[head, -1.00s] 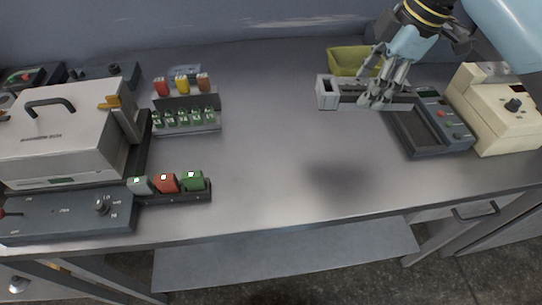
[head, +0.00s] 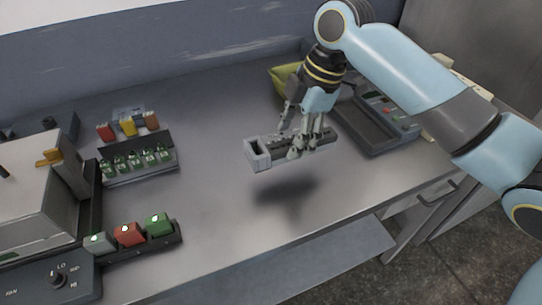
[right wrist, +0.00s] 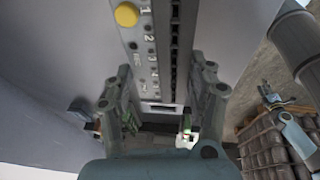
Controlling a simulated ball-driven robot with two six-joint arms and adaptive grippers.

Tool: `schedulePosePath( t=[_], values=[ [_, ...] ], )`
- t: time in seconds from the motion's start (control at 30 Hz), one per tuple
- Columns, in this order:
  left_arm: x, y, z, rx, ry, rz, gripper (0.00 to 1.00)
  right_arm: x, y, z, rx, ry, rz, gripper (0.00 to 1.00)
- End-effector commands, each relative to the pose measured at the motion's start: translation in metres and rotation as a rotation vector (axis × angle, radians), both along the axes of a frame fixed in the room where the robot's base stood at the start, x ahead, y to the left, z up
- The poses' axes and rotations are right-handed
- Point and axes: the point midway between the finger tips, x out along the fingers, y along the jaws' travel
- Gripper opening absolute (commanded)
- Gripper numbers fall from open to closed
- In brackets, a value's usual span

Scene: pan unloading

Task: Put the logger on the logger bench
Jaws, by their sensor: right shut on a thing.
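My right gripper (head: 304,146) is shut on the logger, a long grey box (head: 259,155) with a square opening at its left end. It is held roughly level above the table, with its shadow apart from it. In the right wrist view the logger (right wrist: 147,50) shows a yellow button, a column of numbers and a dark slotted strip between my fingers (right wrist: 165,105). A dark-framed station (head: 380,148) with a recessed bed and coloured buttons stands to its right; I cannot tell if this is the logger bench.
A yellow-green bin (head: 285,77) is behind my right gripper. A rack of green bottles (head: 140,170), a holder with red and green blocks (head: 150,242) and a white-lidded machine (head: 30,200) are at the left. The table's middle (head: 215,120) is clear.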

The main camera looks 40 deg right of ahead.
Motion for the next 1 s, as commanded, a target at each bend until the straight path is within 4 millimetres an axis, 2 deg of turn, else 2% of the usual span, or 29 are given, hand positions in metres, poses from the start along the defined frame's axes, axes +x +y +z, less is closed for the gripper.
schedulePosePath(
  t=[0.03, 0.1, 0.23, 0.33, 0.6, 0.97, 1.0],
  values=[
    [0.000, 0.001, 0.002, 0.001, 0.000, 0.000, 0.40, 0.008, 0.012, -0.005, 0.009, -0.002, -0.003, 0.15],
    [0.001, 0.001, 0.004, 0.001, -0.001, 0.000, 0.40, 0.015, 0.023, -0.013, 0.006, 0.000, -0.001, 0.15],
    [0.001, 0.001, 0.005, 0.001, -0.001, 0.000, 0.40, 0.023, 0.033, -0.023, 0.002, -0.002, -0.001, 0.15],
    [0.001, 0.001, 0.005, 0.001, -0.002, 0.000, 0.40, 0.025, 0.035, -0.028, -0.001, 0.000, -0.001, 0.15],
    [0.002, 0.001, 0.010, 0.001, -0.004, 0.000, 0.40, 0.024, 0.035, -0.064, -0.001, 0.000, 0.000, 0.15],
    [0.003, 0.001, 0.009, 0.001, -0.005, 0.000, 0.40, 0.024, 0.035, -0.068, -0.001, -0.002, -0.001, 0.15],
    [0.003, 0.001, 0.009, 0.001, -0.005, 0.000, 0.40, 0.024, 0.035, -0.068, -0.002, 0.000, 0.000, 0.61]
  ],
)
